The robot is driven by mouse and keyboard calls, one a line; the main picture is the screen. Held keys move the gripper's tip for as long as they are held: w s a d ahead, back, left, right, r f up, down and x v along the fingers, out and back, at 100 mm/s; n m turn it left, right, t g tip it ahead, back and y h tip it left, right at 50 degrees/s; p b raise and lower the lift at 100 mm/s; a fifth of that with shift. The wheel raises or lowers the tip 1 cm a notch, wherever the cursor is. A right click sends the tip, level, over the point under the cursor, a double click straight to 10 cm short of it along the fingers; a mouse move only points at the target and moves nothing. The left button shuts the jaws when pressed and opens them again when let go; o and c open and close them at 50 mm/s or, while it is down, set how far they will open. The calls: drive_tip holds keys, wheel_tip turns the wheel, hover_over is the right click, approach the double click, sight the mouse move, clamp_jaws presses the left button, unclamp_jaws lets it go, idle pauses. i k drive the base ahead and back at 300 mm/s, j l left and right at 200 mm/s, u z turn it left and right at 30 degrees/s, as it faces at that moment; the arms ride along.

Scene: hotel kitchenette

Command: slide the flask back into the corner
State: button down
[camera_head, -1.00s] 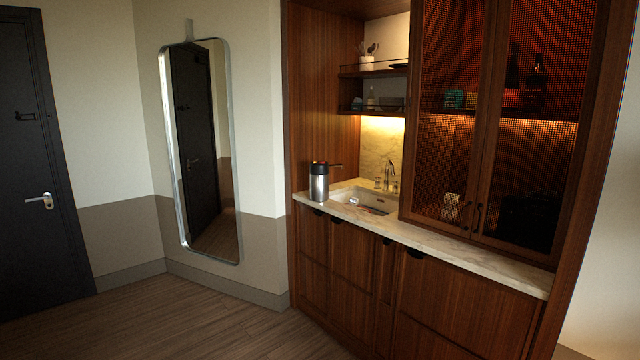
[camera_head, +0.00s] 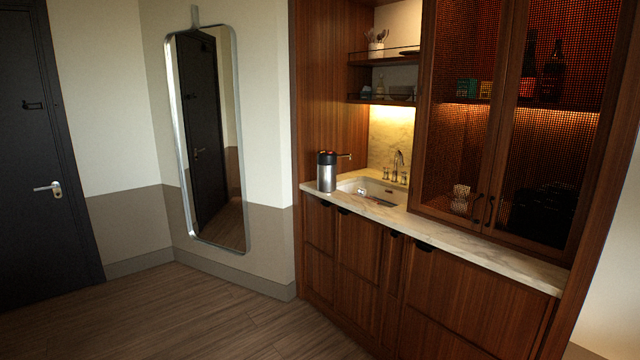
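The flask (camera_head: 327,173) is a steel cylinder with a black top, some red on it, and a thin spout pointing right. It stands upright at the left end of the marble counter (camera_head: 447,226), at the front left of the sink (camera_head: 378,190). Some counter and the wooden side wall lie behind it. My gripper is not in view, and nothing touches the flask.
A tap (camera_head: 397,166) rises behind the sink. Shelves (camera_head: 384,100) with small items hang above. Mesh-door cabinets (camera_head: 515,120) stand on the counter's right part. A mirror (camera_head: 207,140) leans at the left. The wooden floor (camera_head: 180,312) in front is clear.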

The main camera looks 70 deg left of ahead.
sight(327, 163)
drive_tip(key=i+j+u, duration=0.2)
drive_tip(key=u, duration=0.2)
drive_tip(key=i+j+u, duration=0.1)
drive_tip(key=i+u, duration=0.15)
drive_tip(key=u, duration=0.15)
drive_tip(key=i+u, duration=0.5)
drive_tip(key=u, duration=0.25)
drive_tip(key=i+j+u, duration=0.2)
drive_tip(key=i+u, duration=0.25)
drive_tip(key=i, duration=0.4)
drive_tip(key=i+l+u, duration=0.1)
drive_tip(key=i+u, duration=0.35)
drive_tip(key=i, duration=0.35)
drive_tip(key=i+j+z, duration=0.2)
drive_tip(key=i, duration=0.2)
drive_tip(key=i+j+z, duration=0.2)
drive_tip(key=i, duration=0.2)
drive_tip(key=i+j+z, duration=0.2)
drive_tip(key=i, duration=0.2)
